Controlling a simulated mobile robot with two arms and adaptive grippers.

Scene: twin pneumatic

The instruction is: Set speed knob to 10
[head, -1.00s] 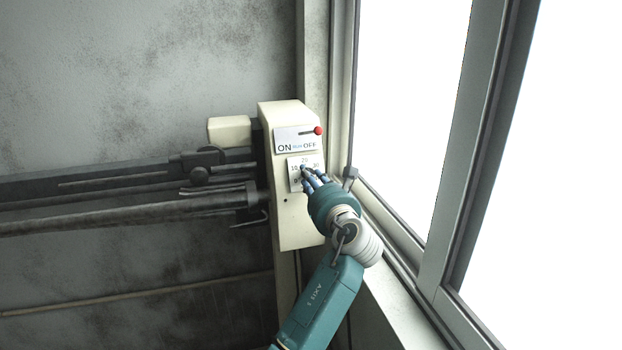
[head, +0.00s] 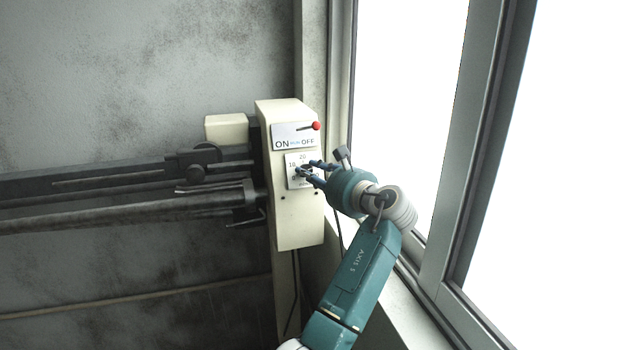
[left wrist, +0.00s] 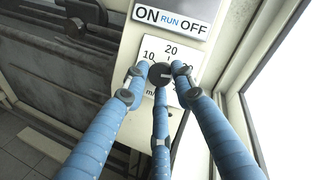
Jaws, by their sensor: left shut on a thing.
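The speed knob (left wrist: 161,74) is a dark round knob on a white dial plate (left wrist: 176,51), with 10 and 20 readable in the left wrist view. My left gripper (left wrist: 160,80) has blue fingers closed around the knob. In the head view, the left gripper (head: 308,172) reaches the dial plate (head: 293,162) from the right, and its fingers cover part of the dial. The knob's pointer direction cannot be made out, and the lower dial marks are partly hidden. My right gripper is not in view.
Above the dial is an ON RUN OFF plate (head: 290,143) with a red-tipped lever (head: 316,126) at its right. The cream control box (head: 297,225) stands beside the window frame (head: 462,140). Dark rails (head: 120,180) run to the left.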

